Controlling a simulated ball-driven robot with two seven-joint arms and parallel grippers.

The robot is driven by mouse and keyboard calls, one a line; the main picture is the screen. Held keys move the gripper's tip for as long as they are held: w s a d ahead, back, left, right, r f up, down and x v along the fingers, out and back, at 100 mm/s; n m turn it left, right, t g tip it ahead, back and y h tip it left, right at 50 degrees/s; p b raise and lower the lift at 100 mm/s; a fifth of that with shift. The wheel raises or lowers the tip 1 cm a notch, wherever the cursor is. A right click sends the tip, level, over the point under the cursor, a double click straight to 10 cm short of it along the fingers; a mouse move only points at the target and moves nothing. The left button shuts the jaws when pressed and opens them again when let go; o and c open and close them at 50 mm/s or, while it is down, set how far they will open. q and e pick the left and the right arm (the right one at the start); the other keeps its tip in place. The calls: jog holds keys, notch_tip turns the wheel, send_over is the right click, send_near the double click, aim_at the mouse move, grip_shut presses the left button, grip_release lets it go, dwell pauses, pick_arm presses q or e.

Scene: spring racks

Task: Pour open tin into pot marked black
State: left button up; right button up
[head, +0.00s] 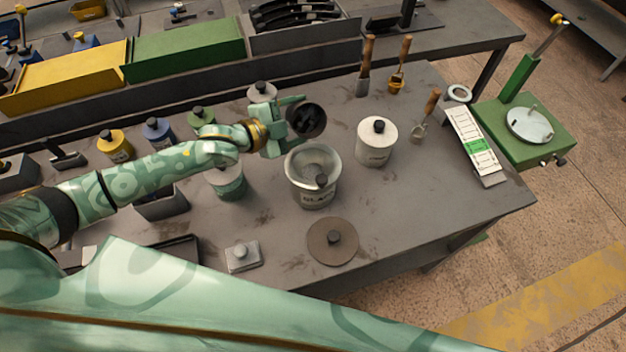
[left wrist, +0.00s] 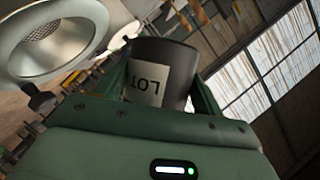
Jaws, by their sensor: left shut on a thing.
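My left gripper (head: 290,115) is shut on a dark open tin (head: 308,121), held above and just behind the pot. In the head view the tin's round, dark mouth shows, so it is tilted over. In the left wrist view the tin (left wrist: 177,65) sits between the fingers with a pale label reading "LOT". The pot marked black (head: 313,196) is a pale metal bucket standing on the table, its lettering partly hidden by a dark knob. A mesh strainer (left wrist: 62,40) lies in its mouth. No stream from the tin is visible. My right gripper is out of view.
A white lidded can (head: 376,146) stands right of the pot, a green one (head: 229,184) left. A round brown lid (head: 332,246) and a small metal block (head: 242,260) lie in front. Brushes and a white chart strip (head: 472,140) lie right. The front right table is clear.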

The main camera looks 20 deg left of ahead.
pick_arm(q)
jog(key=shift+r, duration=0.25)
dwell(0.3)
jog(key=shift+r+m+t, duration=0.2)
jog(key=shift+m+t, duration=0.1)
jog(key=shift+m, duration=0.2)
jog(key=shift+r+m, duration=0.3)
jog(key=shift+m, duration=0.1)
jog(key=shift+s+t, duration=0.1)
jog(key=shift+t, duration=0.3)
jog(key=shift+r+m+b, duration=0.25)
jog(key=shift+m+b, duration=0.05)
jog(key=shift+m, duration=0.1)
